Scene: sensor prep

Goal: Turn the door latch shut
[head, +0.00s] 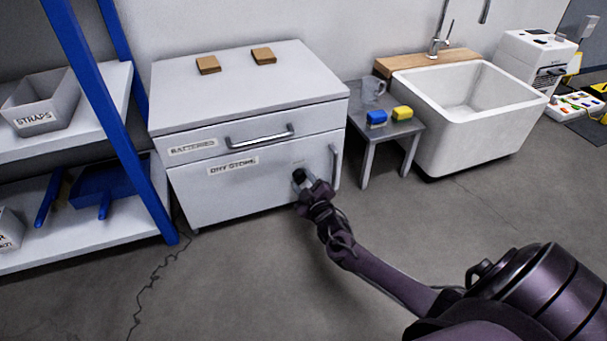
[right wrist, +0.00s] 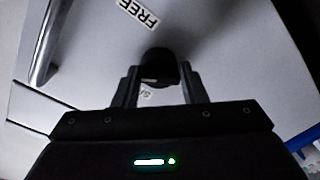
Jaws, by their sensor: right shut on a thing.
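The door latch is a black knob (head: 299,175) on the front of the grey cabinet door (head: 235,190), which is labelled DRY STORE. The door looks closed, flush with the cabinet front. My right gripper (head: 305,184) is at the latch. In the right wrist view, its two fingers (right wrist: 159,88) are on either side of the black latch (right wrist: 158,62) and shut on it. A FREE label (right wrist: 138,14) shows above the latch there. A second label below is mostly hidden by the latch and fingers. My left gripper is not in view.
A vertical door handle (head: 336,166) stands right of the latch. A drawer (head: 205,143) labelled BATTERIES is above the door. A small table (head: 367,131) with a mug and two sponge-like blocks stands at the right, beside a white sink (head: 440,125). A blue-framed shelf (head: 128,145) is at the left.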

